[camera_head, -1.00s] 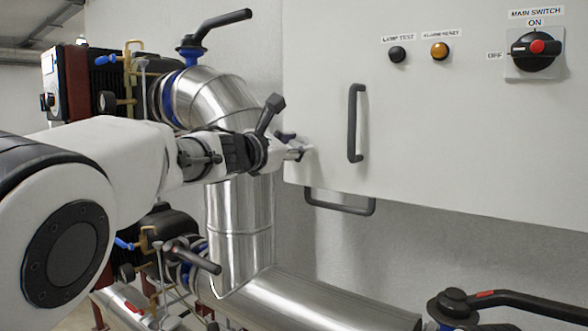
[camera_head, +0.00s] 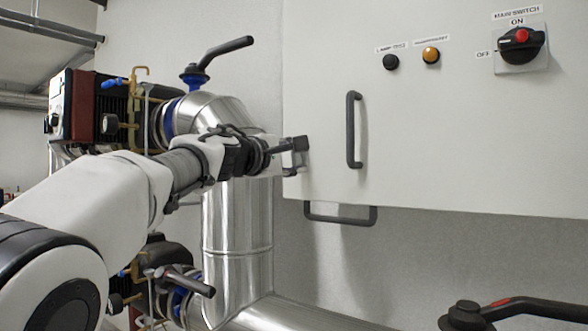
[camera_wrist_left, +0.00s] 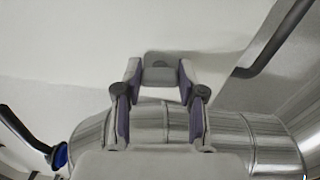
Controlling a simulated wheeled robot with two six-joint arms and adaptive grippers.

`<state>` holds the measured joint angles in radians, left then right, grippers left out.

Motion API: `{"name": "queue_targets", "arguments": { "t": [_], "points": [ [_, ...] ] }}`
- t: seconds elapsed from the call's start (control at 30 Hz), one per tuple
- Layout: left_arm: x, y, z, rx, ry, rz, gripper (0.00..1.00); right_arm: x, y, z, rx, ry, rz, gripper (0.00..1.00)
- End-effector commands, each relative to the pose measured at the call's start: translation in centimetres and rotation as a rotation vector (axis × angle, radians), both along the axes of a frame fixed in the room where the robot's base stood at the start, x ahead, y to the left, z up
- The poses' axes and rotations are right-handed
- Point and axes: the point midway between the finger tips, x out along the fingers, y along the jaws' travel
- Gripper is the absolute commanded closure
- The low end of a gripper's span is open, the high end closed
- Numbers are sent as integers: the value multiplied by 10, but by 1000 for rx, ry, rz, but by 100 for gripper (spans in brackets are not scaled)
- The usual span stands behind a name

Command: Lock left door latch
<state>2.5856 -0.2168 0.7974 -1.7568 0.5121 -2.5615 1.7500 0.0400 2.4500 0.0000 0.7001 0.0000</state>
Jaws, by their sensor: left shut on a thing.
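The white cabinet door (camera_head: 420,140) fills the right of the head view, with a dark vertical handle (camera_head: 353,130) near its left edge. My left gripper (camera_head: 297,157) is at the cabinet's lower left edge, its fingers mostly seen from the side. In the left wrist view my left gripper (camera_wrist_left: 158,85) has a finger on each side of a small grey latch (camera_wrist_left: 160,70) on the white surface and is shut on it. In the head view the latch is largely hidden by the gripper. My right gripper does not show.
A black and red main switch (camera_head: 520,47) is at the upper right. A dark lower handle (camera_head: 340,216) hangs under the cabinet. A silver pipe (camera_head: 237,225) with a black-levered valve (camera_head: 215,58) stands behind my left arm.

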Motion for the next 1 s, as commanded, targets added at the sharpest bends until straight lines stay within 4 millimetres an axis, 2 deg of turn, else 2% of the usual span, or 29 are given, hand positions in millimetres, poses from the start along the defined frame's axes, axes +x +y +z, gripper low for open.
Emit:
{"name": "queue_targets", "arguments": {
  "t": [0.33, 0.87, 0.9, 0.93, 1.0],
  "points": [
    [0, 0, -2, 121, -88, -1, 95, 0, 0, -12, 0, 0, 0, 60],
    [0, -1, -2, 142, -101, -1, 95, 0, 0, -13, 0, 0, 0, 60],
    [0, -1, -2, 142, -101, -1, 46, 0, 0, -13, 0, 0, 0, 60],
    [0, -1, -2, 142, -101, -1, 36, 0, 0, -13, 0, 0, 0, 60],
    [0, -1, -2, 141, -100, -1, 35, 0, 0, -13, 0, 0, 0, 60]
  ]
}}
